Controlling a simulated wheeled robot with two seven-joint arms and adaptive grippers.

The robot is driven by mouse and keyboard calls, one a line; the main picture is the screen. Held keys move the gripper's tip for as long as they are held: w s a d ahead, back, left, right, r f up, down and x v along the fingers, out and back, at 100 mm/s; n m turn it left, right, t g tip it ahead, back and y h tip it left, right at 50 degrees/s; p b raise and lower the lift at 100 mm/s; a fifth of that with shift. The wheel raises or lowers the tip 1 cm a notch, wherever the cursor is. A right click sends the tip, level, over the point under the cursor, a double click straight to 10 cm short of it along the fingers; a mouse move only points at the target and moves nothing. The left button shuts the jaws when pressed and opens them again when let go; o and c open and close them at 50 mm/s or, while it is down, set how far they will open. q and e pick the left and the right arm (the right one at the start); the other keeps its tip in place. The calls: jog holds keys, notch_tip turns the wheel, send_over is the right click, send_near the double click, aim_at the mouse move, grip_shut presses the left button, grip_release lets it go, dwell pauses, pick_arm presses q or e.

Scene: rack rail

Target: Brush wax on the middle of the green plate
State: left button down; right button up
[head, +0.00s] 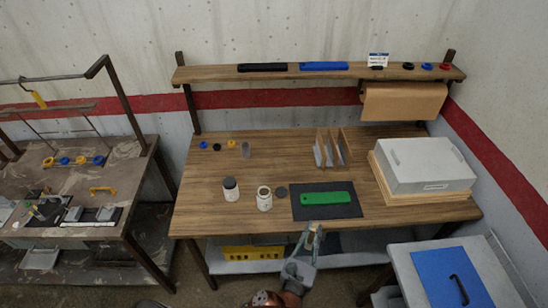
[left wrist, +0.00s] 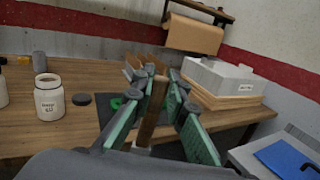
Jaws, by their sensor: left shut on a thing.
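The green plate (head: 327,198) lies flat on a black mat (head: 352,210) near the table's front edge. An open white jar (head: 264,204) stands to its left; it also shows in the left wrist view (left wrist: 49,104), where its label is too small to read surely. A dark round lid (head: 281,191) lies beside the jar. My left gripper (head: 312,232) is in front of the table's front edge, below the plate in the picture. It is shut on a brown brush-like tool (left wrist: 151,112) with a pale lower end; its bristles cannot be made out. My right gripper is not in view.
A second jar with a black lid (head: 231,189) stands left of the open jar. Upright dividers (head: 331,150) stand behind the mat, and a white box (head: 425,165) on a wooden base is at right. A blue-topped side stand (head: 450,278) is at front right.

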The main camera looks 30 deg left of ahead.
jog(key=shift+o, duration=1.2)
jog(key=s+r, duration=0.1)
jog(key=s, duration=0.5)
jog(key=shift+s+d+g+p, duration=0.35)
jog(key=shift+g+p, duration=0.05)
jog(key=shift+p, duration=0.05)
pick_arm(q)
jog(key=w+a+r+n+y, duration=0.2)
jog(key=w+a+r+y, duration=0.3)
jog(key=a, duration=0.6)
jog(key=w+a+r+n+y, duration=0.1)
jog(key=w+a+r+y, duration=0.35)
jog(key=a, duration=0.65)
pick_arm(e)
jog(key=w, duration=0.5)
pick_arm(q)
jog(key=shift+h, duration=0.55)
jog(key=f+b, duration=0.1)
jog(key=b, duration=0.1)
jog(key=w+f+b, duration=0.1)
jog(key=f+b, duration=0.3)
jog(key=shift+w+d, duration=0.2)
jog(key=shift+d, duration=0.05)
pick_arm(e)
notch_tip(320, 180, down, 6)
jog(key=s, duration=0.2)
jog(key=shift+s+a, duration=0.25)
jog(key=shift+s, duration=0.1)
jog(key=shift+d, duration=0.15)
